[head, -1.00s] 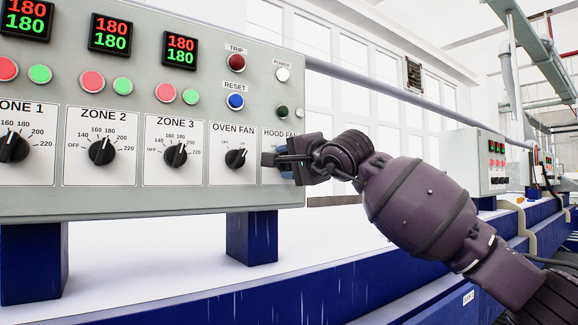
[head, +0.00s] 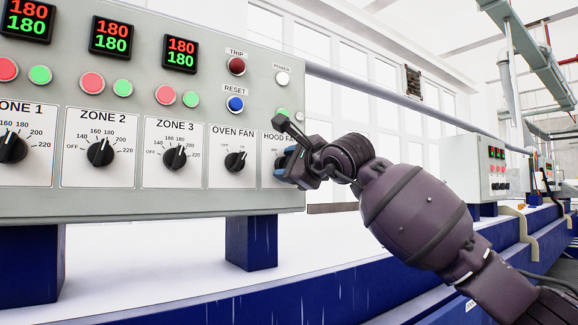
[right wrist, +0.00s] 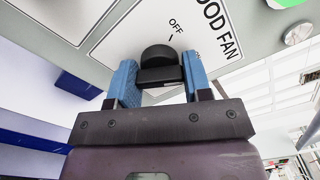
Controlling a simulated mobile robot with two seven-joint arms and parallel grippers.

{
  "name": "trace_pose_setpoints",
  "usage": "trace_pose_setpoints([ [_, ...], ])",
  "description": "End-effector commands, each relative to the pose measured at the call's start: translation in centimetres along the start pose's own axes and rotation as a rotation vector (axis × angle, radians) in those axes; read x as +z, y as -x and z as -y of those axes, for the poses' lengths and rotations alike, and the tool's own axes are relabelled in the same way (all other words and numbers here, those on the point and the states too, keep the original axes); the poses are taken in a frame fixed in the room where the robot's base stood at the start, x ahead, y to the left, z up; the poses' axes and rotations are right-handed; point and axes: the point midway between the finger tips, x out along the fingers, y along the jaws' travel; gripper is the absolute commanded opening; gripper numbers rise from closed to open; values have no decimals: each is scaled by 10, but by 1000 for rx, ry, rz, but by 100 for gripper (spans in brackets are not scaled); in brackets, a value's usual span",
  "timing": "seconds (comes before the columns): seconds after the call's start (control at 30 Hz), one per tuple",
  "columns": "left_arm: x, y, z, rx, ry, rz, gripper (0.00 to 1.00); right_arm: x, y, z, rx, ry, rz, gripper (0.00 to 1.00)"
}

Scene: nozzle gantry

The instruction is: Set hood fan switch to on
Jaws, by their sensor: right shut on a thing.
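The hood fan switch is a black rotary knob (right wrist: 159,60) on a white plate marked HOOD FAN, with an OFF mark beside it in the right wrist view. In the head view its plate (head: 270,147) is at the lower right of the panel, mostly hidden by my gripper. My right gripper (head: 287,162) is shut on the knob, one blue finger on each side, and is turned at a tilt. Which mark the knob points to is hard to tell. A green lamp (head: 283,113) above the plate is lit. My left gripper is not in view.
The grey control panel (head: 130,202) also carries the oven fan knob (head: 235,161) just left of my gripper and the zone 3 knob (head: 175,157). Red and blue buttons sit above. Free space lies right of the panel.

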Motion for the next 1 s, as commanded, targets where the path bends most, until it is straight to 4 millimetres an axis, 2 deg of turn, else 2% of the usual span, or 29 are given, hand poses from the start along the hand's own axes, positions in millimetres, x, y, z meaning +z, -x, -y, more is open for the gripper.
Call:
trace_pose_setpoints([
  [0.6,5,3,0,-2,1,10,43,-1,0,-1,2,-45,-1,22],
  [0.63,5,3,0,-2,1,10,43,-1,0,-1,2,-45,-1,48],
  [0.77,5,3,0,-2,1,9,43,-1,0,-1,1,-44,-1,68],
  [0.8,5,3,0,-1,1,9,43,0,0,-1,1,-44,-1,71],
  [1.0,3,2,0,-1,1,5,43,0,0,0,1,-43,0,71],
])
